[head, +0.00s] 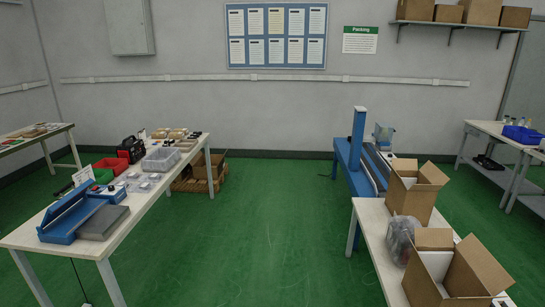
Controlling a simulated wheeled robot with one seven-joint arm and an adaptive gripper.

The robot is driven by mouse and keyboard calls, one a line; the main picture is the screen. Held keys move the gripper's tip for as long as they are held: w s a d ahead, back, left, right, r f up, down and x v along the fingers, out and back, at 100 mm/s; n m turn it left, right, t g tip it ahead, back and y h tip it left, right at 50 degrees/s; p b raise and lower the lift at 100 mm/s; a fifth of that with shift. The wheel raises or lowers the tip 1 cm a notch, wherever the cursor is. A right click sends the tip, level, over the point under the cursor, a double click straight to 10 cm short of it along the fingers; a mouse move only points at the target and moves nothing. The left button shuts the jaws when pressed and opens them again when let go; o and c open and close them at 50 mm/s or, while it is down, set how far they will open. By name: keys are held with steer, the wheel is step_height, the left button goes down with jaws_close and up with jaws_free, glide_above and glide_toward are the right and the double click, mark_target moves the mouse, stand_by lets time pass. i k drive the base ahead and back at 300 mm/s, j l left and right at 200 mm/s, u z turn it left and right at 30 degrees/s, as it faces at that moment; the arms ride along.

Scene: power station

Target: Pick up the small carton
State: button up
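Two open brown cartons stand on the white table at the right (372,222). The rear carton (407,197) has its flaps up. The front carton (470,272) is near the bottom right, with its flaps spread and something white inside. Several brown boxes (480,12) sit on the wall shelf at the upper right. An open brown carton (200,178) is on the floor behind the left table. Small tan items (172,133) lie at the far end of that table. I cannot tell which is the small carton. My gripper is not in view.
A grey translucent bundle (400,240) lies between the right cartons. A blue machine (358,160) stands behind them. Green floor (265,230) is clear between the tables.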

mark_target(181, 135)
steer(key=i, duration=6.4)
steer(key=i+u, duration=0.3)
steer(key=i, duration=0.2)
steer(key=i+l+u, duration=0.1)
steer(key=i+u, duration=0.2)
steer(key=i, duration=0.2)
steer(key=i+l+u, duration=0.3)
steer(key=i, duration=0.2)
steer(key=i+l+u, duration=0.3)
steer(key=i, duration=0.2)
steer(key=i+l+u, duration=0.4)
steer(key=l+u, duration=0.2)
steer(key=i+l+u, duration=0.15)
steer(key=l+u, duration=0.15)
steer(key=i+l+u, duration=0.1)
steer(key=l+u, duration=0.45)
steer(key=l, duration=0.2)
steer(key=i+l+u, duration=0.1)
steer(key=l+u, duration=0.3)
steer(key=i+j+u, duration=0.45)
steer(key=i+j, duration=0.75)
steer(key=i, duration=0.1)
